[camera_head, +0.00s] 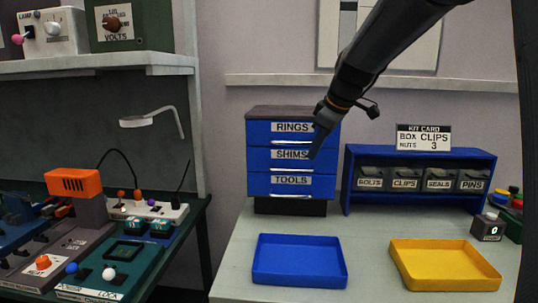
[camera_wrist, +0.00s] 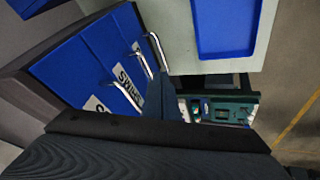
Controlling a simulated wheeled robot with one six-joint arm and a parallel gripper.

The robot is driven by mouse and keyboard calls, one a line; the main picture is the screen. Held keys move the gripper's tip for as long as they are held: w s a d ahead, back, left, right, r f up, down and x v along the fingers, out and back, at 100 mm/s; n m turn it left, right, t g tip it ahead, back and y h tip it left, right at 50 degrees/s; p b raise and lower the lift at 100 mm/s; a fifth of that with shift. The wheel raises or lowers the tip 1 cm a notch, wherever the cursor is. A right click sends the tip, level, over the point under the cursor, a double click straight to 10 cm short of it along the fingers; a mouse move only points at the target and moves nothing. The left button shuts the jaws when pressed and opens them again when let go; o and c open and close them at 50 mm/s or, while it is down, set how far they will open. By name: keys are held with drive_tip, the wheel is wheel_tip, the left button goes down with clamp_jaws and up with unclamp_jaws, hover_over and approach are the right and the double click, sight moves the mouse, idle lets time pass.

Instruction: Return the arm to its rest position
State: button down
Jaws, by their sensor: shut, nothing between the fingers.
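My gripper (camera_head: 319,140) hangs in front of the blue drawer cabinet (camera_head: 260,160), over the right part of its drawer fronts in the head view. Its fingers are shut with nothing between them. My arm reaches in from the upper right. In the wrist view my gripper (camera_wrist: 166,100) shows dark and closed, with the cabinet's fronts (camera_wrist: 85,62) and metal handles to its left. The drawers are labelled RINGS, SHIMS and TOOLS, and all look shut. I cannot tell the exact gap between fingers and cabinet.
A blue tray (camera_head: 299,284) and a yellow tray (camera_head: 445,286) lie empty on the pale bench (camera_head: 368,270). A blue rack (camera_head: 420,205) of labelled bins and a kit card (camera_head: 423,138) stand behind. A left bench holds a teal lock panel (camera_head: 120,262) and an orange box (camera_head: 73,182).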

drive_tip(key=s+d+f+m+g+h, duration=0.1)
drive_tip(key=s+f+m, duration=0.4)
drive_tip(key=s+f, duration=0.7)
drive_tip(key=s+d+f+m+g+h, duration=0.1)
drive_tip(key=s+f+m+g, duration=0.2)
drive_tip(key=s+f, duration=0.9)
drive_tip(key=s+m, duration=0.3)
drive_tip(key=s, duration=0.4)
drive_tip(key=shift+s+d+f+g+h, duration=0.25)
drive_tip(key=shift+d+f+g+h, duration=0.05)
drive_tip(key=shift+d+h, duration=0.1)
